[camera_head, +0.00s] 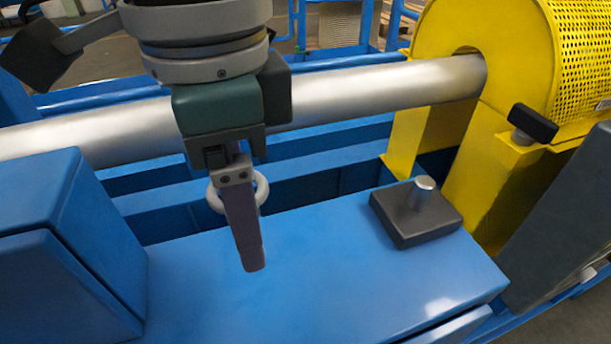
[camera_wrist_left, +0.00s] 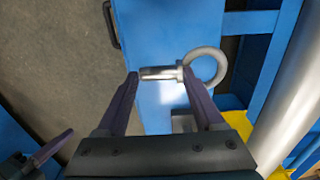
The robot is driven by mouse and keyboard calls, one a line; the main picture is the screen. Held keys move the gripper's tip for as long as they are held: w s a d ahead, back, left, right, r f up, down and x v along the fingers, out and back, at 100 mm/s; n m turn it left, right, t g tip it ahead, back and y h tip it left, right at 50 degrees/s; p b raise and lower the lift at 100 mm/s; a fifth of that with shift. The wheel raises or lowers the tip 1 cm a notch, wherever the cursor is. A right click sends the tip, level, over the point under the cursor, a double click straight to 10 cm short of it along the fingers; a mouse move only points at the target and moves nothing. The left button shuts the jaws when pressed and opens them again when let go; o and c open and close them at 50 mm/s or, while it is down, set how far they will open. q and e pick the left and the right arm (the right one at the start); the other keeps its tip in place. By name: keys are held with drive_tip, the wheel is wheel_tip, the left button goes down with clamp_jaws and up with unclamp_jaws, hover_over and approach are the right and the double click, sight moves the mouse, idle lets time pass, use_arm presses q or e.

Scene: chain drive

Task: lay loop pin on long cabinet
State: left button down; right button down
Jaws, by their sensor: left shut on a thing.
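My left gripper (camera_head: 248,262) points down over the blue top of the long cabinet (camera_head: 330,275). In the left wrist view, my left gripper (camera_wrist_left: 160,76) is shut on the loop pin (camera_wrist_left: 160,73); its short silver shank lies across between the fingertips. The pin's grey ring (camera_wrist_left: 222,64) sticks out past the right finger. In the head view the ring (camera_head: 262,190) shows behind the finger, and the shank is hidden. The pin looks held above the cabinet, but the gap is hard to judge. Part of my right gripper (camera_wrist_left: 50,147) shows at the lower left of the wrist view.
A dark block with a silver post (camera_head: 424,190) stands on the cabinet's right part. A taller blue box (camera_head: 60,245) is at the left. A silver shaft (camera_head: 370,92) runs behind into a yellow guard (camera_head: 440,40). The cabinet top's middle and front are clear.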

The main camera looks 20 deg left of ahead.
use_arm(q)
wheel_tip(320, 180, down, 10)
drive_tip(key=b, duration=0.2)
drive_tip(key=shift+r+b, duration=0.2)
drive_tip(key=shift+b, duration=0.2)
wheel_tip(320, 180, down, 4)
drive_tip(key=shift+b, duration=0.8)
drive_tip(key=shift+r, duration=0.1)
drive_tip(key=shift+w, duration=0.1)
unclamp_jaws()
